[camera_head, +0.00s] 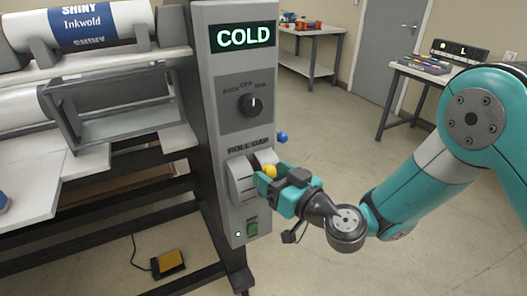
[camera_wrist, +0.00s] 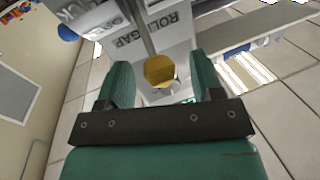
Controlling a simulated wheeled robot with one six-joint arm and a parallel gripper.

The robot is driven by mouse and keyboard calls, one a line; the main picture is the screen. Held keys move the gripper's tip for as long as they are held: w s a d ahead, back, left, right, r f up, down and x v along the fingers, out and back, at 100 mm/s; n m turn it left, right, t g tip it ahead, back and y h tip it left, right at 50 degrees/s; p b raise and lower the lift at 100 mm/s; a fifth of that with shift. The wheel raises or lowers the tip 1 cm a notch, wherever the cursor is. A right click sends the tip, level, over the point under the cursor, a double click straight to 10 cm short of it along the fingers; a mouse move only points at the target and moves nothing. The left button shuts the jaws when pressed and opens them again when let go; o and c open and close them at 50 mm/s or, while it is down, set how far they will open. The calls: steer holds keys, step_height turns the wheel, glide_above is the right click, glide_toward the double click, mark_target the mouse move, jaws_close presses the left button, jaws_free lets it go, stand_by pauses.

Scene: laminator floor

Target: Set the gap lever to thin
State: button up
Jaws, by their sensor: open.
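The gap lever ends in a yellow knob (camera_head: 270,170) in front of the pale slotted plate under the "ROLL GAP" label on the grey control column (camera_head: 207,130). In the wrist view the yellow knob (camera_wrist: 159,71) sits between the two green fingers, nearer their tips, with space on both sides. My gripper (camera_head: 265,179) is open at the lever and hides part of the plate. In the wrist view my gripper (camera_wrist: 162,80) shows no finger clearly touching the knob. Any thin or thick marks cannot be read.
A rotary switch (camera_head: 250,104) and a "COLD" display (camera_head: 243,37) are above the lever. A blue knob (camera_head: 282,137) sticks out at the column's right side. A green switch (camera_head: 252,227) is below. A yellow foot pedal (camera_head: 168,263) lies on the floor. Floor to the right is open.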

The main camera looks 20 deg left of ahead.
mark_target(264, 167)
steer(key=shift+p+x, duration=0.65)
steer(key=shift+x, duration=0.9)
jaws_close()
steer(key=shift+f, duration=0.1)
steer(key=shift+f+b, duration=0.1)
steer(key=shift+b, duration=0.25)
